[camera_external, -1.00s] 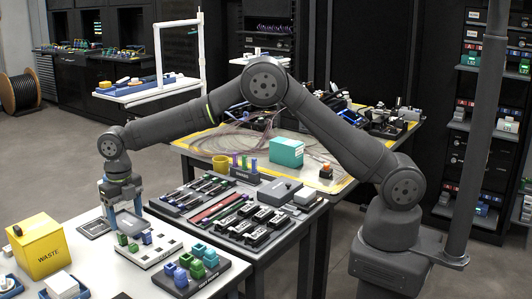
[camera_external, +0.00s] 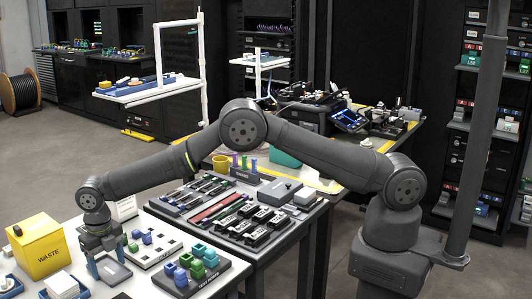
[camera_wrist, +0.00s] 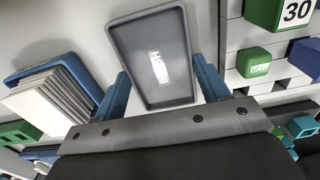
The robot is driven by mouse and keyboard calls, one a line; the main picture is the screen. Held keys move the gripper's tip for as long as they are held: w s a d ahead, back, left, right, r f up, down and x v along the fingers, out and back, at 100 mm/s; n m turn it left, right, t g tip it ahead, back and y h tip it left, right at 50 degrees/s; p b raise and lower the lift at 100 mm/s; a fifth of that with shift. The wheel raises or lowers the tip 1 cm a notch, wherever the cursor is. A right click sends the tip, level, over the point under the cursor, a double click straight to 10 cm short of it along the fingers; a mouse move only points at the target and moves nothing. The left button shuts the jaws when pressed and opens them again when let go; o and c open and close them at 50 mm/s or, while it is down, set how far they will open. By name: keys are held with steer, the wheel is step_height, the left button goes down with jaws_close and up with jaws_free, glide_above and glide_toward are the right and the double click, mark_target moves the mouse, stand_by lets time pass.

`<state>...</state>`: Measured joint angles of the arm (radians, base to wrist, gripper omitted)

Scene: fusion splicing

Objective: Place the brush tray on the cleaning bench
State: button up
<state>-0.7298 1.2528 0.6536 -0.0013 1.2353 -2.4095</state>
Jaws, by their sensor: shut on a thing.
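A shallow grey tray with a white label, which I take to be the brush tray (camera_wrist: 150,30), sits between the two blue fingers of my gripper (camera_wrist: 163,84) in the wrist view. The fingers are shut on its sides. The label's words are not legible. In the external view my gripper (camera_external: 104,258) is low over the white bench top (camera_external: 140,284) at the front left, and the grey tray (camera_external: 114,272) shows beside the fingers. I take this white top to be the cleaning bench. I cannot tell whether the tray touches it.
A yellow waste box (camera_external: 38,246) stands left of my gripper. A blue holder of white cards (camera_wrist: 52,92) and a green cap block (camera_wrist: 253,62) flank the tray. A dark rack of blue and green cups (camera_external: 190,272) lies to the right.

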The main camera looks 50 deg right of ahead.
mark_target(109, 271)
steer(key=shift+f, duration=0.1)
steer(key=o, duration=1)
steer(key=shift+o, duration=0.2)
step_height(109, 271, up, 12)
step_height(109, 271, down, 12)
steer(key=shift+r, duration=2.1)
